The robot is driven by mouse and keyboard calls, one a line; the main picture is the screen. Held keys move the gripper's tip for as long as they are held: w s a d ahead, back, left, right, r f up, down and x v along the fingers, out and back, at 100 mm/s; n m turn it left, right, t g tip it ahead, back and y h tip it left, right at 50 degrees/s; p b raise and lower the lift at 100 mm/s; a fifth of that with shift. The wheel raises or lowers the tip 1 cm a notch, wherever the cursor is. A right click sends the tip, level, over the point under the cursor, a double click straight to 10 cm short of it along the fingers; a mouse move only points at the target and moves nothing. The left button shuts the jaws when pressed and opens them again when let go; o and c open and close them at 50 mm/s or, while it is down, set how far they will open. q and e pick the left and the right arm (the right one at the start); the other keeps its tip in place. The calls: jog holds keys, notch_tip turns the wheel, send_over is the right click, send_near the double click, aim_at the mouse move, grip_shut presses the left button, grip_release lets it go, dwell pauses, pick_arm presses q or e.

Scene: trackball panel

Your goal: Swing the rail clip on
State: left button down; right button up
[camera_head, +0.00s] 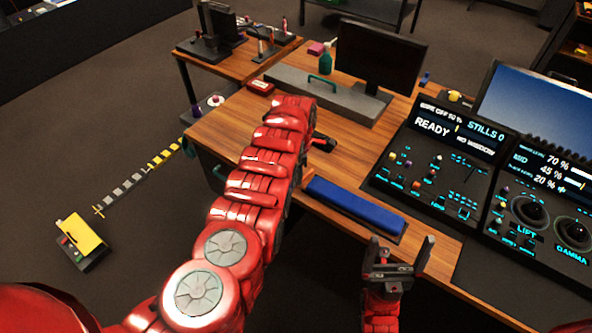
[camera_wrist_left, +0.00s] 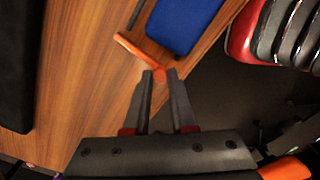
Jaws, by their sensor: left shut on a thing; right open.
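In the left wrist view, a thin orange piece (camera_wrist_left: 137,50), which looks like the rail clip, lies by the desk's edge near a corner of the blue pad (camera_wrist_left: 182,22). My left gripper (camera_wrist_left: 159,74) is shut on its near end; the fingertips hide part of it. I cannot tell whether it is seated on anything. In the head view my left arm hides the clip and most of that gripper. The blue pad also shows there (camera_head: 355,205). My right gripper (camera_head: 401,246) is open and empty, in front of the desk's near edge.
The wooden desk (camera_head: 232,125) carries a monitor (camera_head: 378,57), a grey block with a green handle (camera_head: 318,92) and the control panel (camera_head: 440,160) at the right. A yellow-topped box (camera_head: 80,238) stands on the floor at the left. Bare desk lies behind the blue pad.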

dwell(0.4)
pick_arm(q)
jog(key=c, duration=0.8)
grip_release()
jog(key=shift+o, duration=0.2)
notch_tip(320, 180, up, 3)
jog(key=shift+d+f+p, duration=0.1)
jog(key=shift+d+p, duration=0.05)
jog(key=shift+p, duration=0.2)
notch_tip(320, 180, up, 15)
jog(key=b, duration=0.2)
jog(key=shift+f, duration=0.2)
